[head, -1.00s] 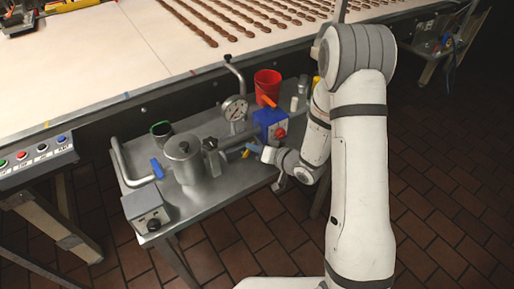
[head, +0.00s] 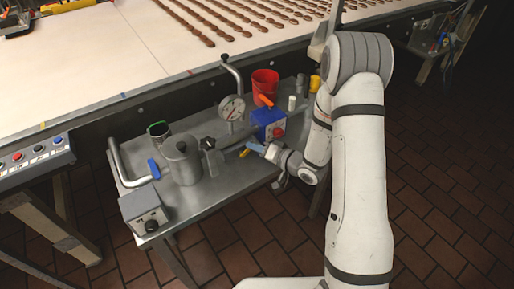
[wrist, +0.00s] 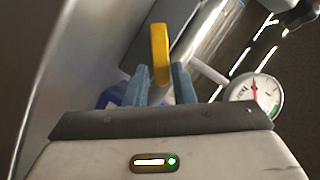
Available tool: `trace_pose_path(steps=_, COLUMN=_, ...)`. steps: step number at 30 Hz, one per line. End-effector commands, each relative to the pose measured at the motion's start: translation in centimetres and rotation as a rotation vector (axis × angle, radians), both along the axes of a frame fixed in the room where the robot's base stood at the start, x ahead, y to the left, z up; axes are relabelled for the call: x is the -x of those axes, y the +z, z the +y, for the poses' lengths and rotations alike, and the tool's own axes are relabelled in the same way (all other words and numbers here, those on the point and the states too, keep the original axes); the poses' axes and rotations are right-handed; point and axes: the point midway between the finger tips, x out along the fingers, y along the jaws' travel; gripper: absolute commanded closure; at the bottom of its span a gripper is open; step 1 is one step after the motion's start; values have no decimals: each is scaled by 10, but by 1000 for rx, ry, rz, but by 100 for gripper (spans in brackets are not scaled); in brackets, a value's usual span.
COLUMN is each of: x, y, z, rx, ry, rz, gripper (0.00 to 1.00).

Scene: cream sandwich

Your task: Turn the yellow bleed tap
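The yellow bleed tap (head: 245,152) shows as a small yellow lever to the right of the steel canister (head: 182,162), low beside the cart's top. In the wrist view the yellow tap (wrist: 160,52) stands upright ahead of my gripper (wrist: 160,84). Its lower end lies between the two blue fingertips, with a visible gap on each side. The fingers are apart and I see no grip on the tap. In the head view my gripper (head: 256,149) is small and points left at the tap from the right.
A pressure gauge (head: 232,107) stands behind the tap. A blue box (head: 268,122) with a red knob and orange lever, and a red cup (head: 265,80), stand behind my gripper. A grey knob box (head: 143,208) is front left. The front right cart top is clear.

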Motion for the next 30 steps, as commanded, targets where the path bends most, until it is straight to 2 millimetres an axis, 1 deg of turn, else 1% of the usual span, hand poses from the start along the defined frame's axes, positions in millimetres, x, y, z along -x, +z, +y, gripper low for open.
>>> trace_pose_path(steps=1, x=0, y=0, z=0, rx=0, ry=0, rz=0, gripper=73)
trace_pose_path(steps=5, x=0, y=0, z=0, rx=0, ry=1, rz=-1, gripper=62)
trace_pose_path(steps=11, x=0, y=1, z=1, rx=-1, ry=1, rz=-2, gripper=62)
trace_pose_path(steps=14, x=2, y=1, z=-2, rx=-1, ry=1, rz=-2, gripper=62)
trace_pose_path(steps=17, x=8, y=4, z=-12, rx=-1, ry=-2, rz=-3, gripper=62)
trace_pose_path(steps=24, x=32, y=13, z=-45, rx=-1, ry=-4, rz=-2, gripper=62)
trace_pose_path(steps=27, x=39, y=16, z=-54, rx=0, ry=-2, rz=-3, gripper=62)
trace_pose_path(steps=30, x=43, y=18, z=-59, rx=0, ry=-1, rz=-2, gripper=62)
